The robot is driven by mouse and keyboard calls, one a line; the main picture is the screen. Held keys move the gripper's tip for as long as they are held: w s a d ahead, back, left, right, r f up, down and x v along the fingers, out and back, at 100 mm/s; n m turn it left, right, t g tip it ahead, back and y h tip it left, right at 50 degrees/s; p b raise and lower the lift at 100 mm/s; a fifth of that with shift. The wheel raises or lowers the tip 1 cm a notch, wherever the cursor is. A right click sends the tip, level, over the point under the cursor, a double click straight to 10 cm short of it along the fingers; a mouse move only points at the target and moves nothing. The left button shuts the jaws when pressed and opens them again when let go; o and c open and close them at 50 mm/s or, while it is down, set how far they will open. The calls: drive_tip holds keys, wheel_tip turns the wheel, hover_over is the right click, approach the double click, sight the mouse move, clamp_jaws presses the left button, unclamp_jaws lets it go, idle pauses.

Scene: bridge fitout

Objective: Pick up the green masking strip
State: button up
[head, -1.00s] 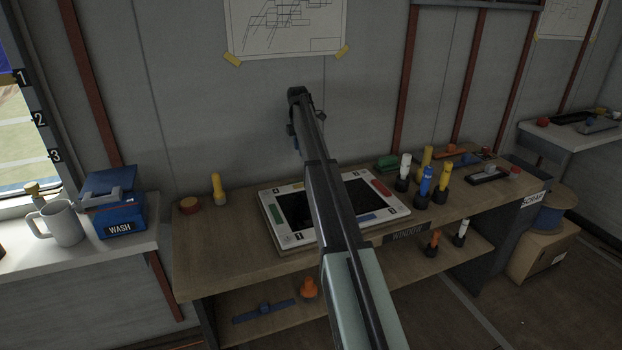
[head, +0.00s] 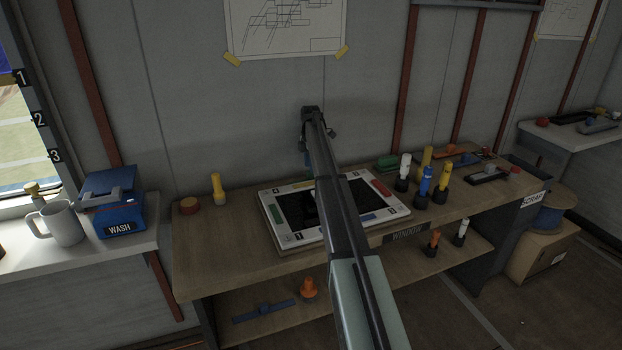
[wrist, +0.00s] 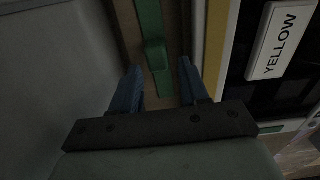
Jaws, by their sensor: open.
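In the wrist view, a long green strip (wrist: 150,25) with a raised middle piece lies on the bench top, between the grey wall and the framed board. My gripper (wrist: 160,70) is open, its two blue fingers on either side of the strip's near end, with nothing held. I cannot tell how far above the strip the fingertips are. In the head view my gripper (head: 308,161) is behind the board near the wall, and my arm hides much of that spot.
A green block (head: 387,163) lies at the bench's back, right of my arm. Several markers (head: 425,182) stand to its right. The wall (wrist: 50,80) is close on the left.

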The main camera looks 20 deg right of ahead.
sight(311, 175)
drive_tip(key=shift+w+d+f, duration=0.1)
drive_tip(key=shift+f, duration=1.2)
drive_tip(key=shift+w+d+f, duration=0.1)
drive_tip(key=shift+f, duration=1.2)
drive_tip(key=c, duration=0.8)
